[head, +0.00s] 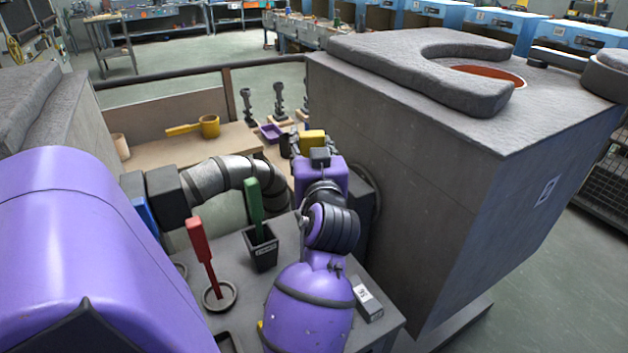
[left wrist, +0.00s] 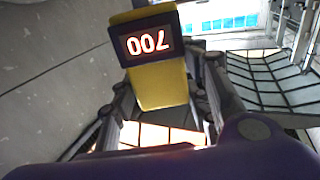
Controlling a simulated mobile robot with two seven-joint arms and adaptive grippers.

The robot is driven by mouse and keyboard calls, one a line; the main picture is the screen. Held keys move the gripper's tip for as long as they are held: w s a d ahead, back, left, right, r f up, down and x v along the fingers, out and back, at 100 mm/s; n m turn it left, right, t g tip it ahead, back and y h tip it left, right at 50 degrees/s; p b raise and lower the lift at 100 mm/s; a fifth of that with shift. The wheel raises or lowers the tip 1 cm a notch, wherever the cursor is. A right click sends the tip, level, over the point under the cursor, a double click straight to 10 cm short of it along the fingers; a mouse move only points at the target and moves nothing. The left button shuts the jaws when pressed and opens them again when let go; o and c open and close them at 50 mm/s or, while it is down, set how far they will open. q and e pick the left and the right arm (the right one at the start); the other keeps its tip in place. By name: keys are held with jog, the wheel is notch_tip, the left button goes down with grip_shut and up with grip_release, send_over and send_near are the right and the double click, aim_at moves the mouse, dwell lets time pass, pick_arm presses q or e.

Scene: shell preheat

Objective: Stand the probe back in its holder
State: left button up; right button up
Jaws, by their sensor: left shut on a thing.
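My left gripper (head: 314,142) is shut on a yellow probe (head: 312,136) beside the big grey furnace block. In the left wrist view the yellow probe (left wrist: 160,85) is upright between the two dark fingers (left wrist: 160,110), and its black-framed display shows lit red digits. The probe's lower end is hidden. A small dark upright cup (head: 284,146) stands on the wooden bench just left of the gripper; I cannot tell whether it is the probe's holder. My right gripper is not in view.
The grey block (head: 430,190) stands close on the right. On the near grey table, a green-handled tool (head: 254,205) stands in a black box (head: 262,252) and a red-handled tool (head: 201,245) in a round dish. A yellow ladle (head: 208,126) and purple tray (head: 270,133) lie behind.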

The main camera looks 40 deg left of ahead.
pick_arm(q)
jog(key=shift+d+f, duration=0.1)
jog(key=shift+f, duration=0.85)
notch_tip(320, 180, down, 5)
jog(key=shift+r+b, duration=0.15)
jog(key=shift+b, duration=0.3)
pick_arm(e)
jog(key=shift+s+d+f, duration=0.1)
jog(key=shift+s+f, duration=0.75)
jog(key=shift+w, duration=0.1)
pick_arm(q)
jog(key=shift+f, duration=0.25)
jog(key=o, duration=1.1)
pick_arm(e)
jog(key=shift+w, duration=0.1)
pick_arm(q)
jog(key=shift+o, duration=0.2)
